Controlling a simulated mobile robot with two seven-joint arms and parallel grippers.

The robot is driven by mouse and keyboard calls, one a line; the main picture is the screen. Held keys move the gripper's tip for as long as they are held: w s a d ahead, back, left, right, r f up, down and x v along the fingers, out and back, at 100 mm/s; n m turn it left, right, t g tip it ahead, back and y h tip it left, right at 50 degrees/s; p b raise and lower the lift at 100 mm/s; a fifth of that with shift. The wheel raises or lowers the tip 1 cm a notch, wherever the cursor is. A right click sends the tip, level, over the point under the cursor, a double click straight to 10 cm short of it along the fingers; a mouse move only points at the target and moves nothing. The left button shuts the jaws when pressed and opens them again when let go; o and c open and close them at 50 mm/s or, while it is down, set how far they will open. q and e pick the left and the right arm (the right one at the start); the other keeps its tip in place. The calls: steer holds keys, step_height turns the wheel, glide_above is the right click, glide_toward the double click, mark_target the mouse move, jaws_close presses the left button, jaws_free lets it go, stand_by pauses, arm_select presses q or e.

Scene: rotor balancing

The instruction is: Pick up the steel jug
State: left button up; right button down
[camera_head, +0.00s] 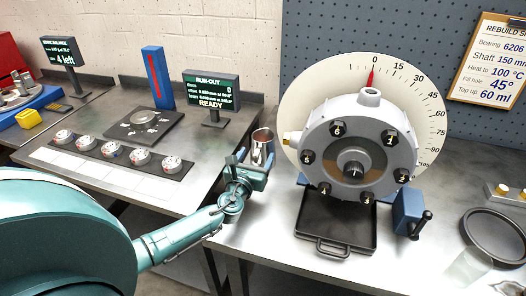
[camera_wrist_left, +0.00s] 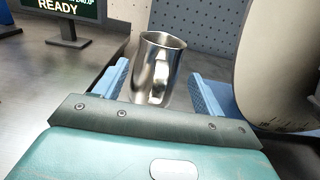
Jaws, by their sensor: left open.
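The steel jug (camera_head: 262,146) is a shiny upright cup on the metal bench, left of the round grey housing in the head view. In the left wrist view the jug (camera_wrist_left: 157,68) stands between the two blue fingers, its open mouth up. My left gripper (camera_head: 254,163) is open, with one finger on each side of the jug. In the left wrist view the gripper (camera_wrist_left: 160,90) shows a gap between each finger and the jug. The jug's lower part is hidden behind the gripper body. My right gripper is not in view.
The numbered housing (camera_head: 354,150) with its white dial (camera_head: 310,92) stands close right of the jug. A black tray (camera_head: 336,222) lies below it. The run-out display (camera_head: 212,92) stands behind left.

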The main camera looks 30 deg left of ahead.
arm_select(q)
steer(key=shift+x, duration=0.95)
steer(key=shift+c, duration=0.2)
jaws_close()
